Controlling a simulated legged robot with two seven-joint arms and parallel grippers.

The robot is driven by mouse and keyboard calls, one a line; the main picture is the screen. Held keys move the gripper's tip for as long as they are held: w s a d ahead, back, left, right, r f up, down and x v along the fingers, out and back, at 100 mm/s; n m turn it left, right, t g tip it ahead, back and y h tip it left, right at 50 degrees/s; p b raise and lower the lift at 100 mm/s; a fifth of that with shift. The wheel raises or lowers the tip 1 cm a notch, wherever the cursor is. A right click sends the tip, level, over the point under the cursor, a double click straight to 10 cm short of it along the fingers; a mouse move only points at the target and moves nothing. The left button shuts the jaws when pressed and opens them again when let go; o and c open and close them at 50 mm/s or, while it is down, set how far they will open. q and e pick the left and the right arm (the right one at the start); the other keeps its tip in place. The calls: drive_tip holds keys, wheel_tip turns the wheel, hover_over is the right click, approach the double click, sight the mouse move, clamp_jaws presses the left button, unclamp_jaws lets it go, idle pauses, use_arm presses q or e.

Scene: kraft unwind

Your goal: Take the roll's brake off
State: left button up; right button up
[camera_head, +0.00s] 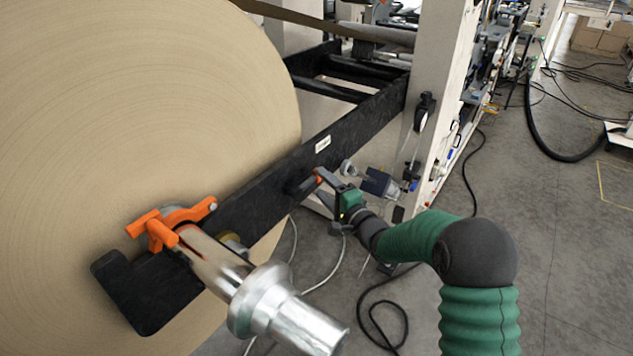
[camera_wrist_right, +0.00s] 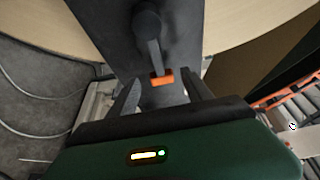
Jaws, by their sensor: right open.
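The large kraft paper roll (camera_head: 150,130) fills the left of the head view on a steel shaft (camera_head: 300,318). A dark lever with an orange tip (camera_head: 318,176) sits on the side of the black beam (camera_head: 255,200). In the right wrist view the lever (camera_wrist_right: 153,48) points toward me, its orange end (camera_wrist_right: 162,77) between and just ahead of my fingers. My right gripper (camera_head: 328,187) is open at this tip; its fingers (camera_wrist_right: 162,95) stand apart on either side. I cannot tell whether they touch it. My left gripper is not in view.
An orange clamp (camera_head: 172,222) sits over the shaft by the roll. A pale machine post (camera_head: 440,85) rises behind my right gripper. Cables (camera_head: 385,318) lie on the grey floor. The floor at right (camera_head: 575,250) is mostly clear.

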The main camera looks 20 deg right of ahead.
sight(319, 178)
drive_tip(key=w, duration=0.3)
drive_tip(key=shift+w, duration=0.1)
drive_tip(key=shift+a, duration=0.25)
drive_tip(key=c, duration=0.5)
drive_tip(key=shift+d, duration=0.3)
clamp_jaws()
